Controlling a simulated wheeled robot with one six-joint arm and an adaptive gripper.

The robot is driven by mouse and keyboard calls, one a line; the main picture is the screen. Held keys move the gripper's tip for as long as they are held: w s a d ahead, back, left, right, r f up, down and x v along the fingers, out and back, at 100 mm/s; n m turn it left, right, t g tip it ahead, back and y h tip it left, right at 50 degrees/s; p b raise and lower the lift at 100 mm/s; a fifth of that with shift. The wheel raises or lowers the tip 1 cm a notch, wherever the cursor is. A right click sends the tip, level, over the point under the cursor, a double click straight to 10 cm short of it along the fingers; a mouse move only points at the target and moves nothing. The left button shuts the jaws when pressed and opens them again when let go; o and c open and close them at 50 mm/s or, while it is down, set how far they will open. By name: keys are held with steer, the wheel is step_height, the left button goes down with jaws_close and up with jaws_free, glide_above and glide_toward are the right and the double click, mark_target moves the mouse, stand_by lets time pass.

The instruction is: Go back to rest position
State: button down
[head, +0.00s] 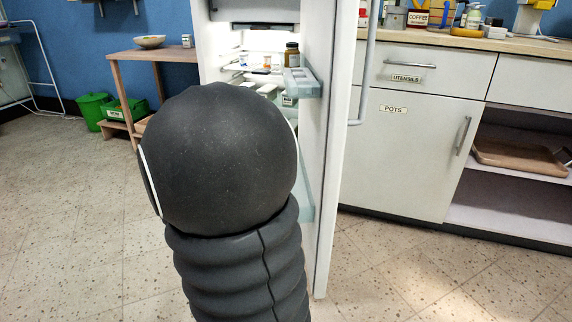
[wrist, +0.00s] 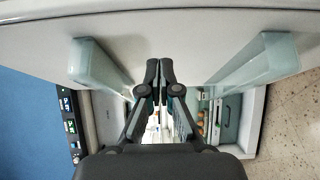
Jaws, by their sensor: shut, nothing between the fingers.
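My gripper (wrist: 159,76) shows in the wrist view with its two fingers together and nothing between them. It is in front of the open fridge, near the inner side of the fridge door (wrist: 190,24), between two pale door bins, the left one (wrist: 98,66) and the right one (wrist: 255,70). I cannot tell whether it touches the door. In the head view my own dark arm hides the gripper and part of the fridge. The open fridge door (head: 338,140) also shows there, right of my arm.
The lit fridge interior (head: 262,42) holds several small items, and a brown jar (head: 292,54) stands by the door bin. A wooden side table (head: 150,54) with a bowl (head: 150,41) is at left. White cabinets (head: 405,150) stand at right. Tiled floor (head: 70,230) is clear at left.

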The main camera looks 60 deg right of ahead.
steer(key=shift+s+v, duration=0.15)
steer(key=shift+v, duration=0.75)
steer(key=shift+s+v, duration=0.15)
steer(key=shift+v, duration=0.8)
steer(key=s+a+f+n+y, duration=0.2)
steer(key=s+a+f+y, duration=0.15)
steer(key=f+y, duration=0.4)
steer(key=s+a+f+t+y+p, duration=0.1)
steer(key=a+f+t+y+p, duration=0.15)
steer(key=a, duration=0.65)
steer(key=a+r+t+y+p, duration=0.3)
steer(key=a+r+t, duration=0.1)
steer(key=a+r, duration=0.3)
steer(key=a+r+n+t+y+p, duration=0.1)
steer(key=a+r+t+y+p, duration=0.2)
steer(key=a+r, duration=0.3)
steer(key=a+y, duration=0.1)
steer(key=a, duration=0.4)
steer(key=shift+a+r+t, duration=0.25)
steer(key=shift+r+t, duration=0.1)
steer(key=shift+r, duration=0.05)
steer(key=shift+a, duration=0.1)
